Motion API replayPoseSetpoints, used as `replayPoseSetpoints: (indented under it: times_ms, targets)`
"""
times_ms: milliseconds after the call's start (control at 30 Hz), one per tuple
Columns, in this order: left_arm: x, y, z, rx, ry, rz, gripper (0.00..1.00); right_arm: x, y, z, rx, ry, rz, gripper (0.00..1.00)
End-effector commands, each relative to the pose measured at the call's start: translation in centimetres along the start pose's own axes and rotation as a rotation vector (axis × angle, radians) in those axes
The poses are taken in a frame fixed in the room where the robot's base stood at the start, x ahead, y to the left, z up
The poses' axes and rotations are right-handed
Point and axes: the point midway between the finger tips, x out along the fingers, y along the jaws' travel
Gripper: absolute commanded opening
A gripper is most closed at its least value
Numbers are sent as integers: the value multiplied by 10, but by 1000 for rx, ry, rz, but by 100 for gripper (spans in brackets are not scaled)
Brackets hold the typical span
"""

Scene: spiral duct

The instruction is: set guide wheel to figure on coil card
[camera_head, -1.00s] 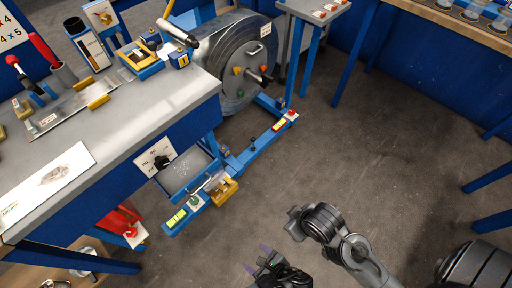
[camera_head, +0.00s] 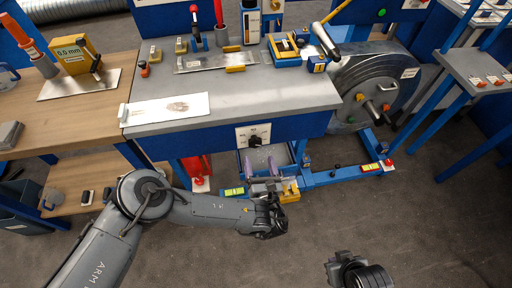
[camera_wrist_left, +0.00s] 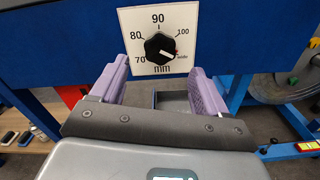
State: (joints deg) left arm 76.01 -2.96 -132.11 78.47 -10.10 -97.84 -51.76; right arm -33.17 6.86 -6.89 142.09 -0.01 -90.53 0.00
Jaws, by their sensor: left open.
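The guide wheel is a black knob (camera_wrist_left: 160,48) on a white square plate with a mm scale, on the blue bench front; it also shows in the head view (camera_head: 254,140). Its white mark points right, toward the "wide" label below 100. A small white card (camera_head: 410,72) is on the steel coil (camera_head: 372,82); I take it for the coil card, but its figure is too small to read. My left gripper (camera_head: 262,166) is open and empty in front of the bench. In the wrist view its purple fingers (camera_wrist_left: 160,85) are apart, below and nearer than the knob, not visibly touching it.
A printed sheet (camera_head: 168,108) lies on the grey bench top above. A blue floor frame (camera_head: 335,174) with yellow and red parts runs from below the dial to the coil. A wooden bench (camera_head: 70,115) stands left.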

Motion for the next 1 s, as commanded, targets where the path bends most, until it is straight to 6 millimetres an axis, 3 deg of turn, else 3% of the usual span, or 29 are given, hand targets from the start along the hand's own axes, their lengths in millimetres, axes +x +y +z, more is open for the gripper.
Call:
replayPoseSetpoints:
  times_ms: [200,400,867,1000]
  targets:
    - [36,0,-2,-1,-2,2,75,12,0,4,-3,-1,3,0]
    - [59,0,-2,0,0,1,75,18,0,6,-3,-2,3,0]
    - [69,0,0,-1,1,0,75,20,0,7,-1,-2,0,0]
    - [69,0,0,-1,1,0,56,20,-1,7,2,-2,-1,0]
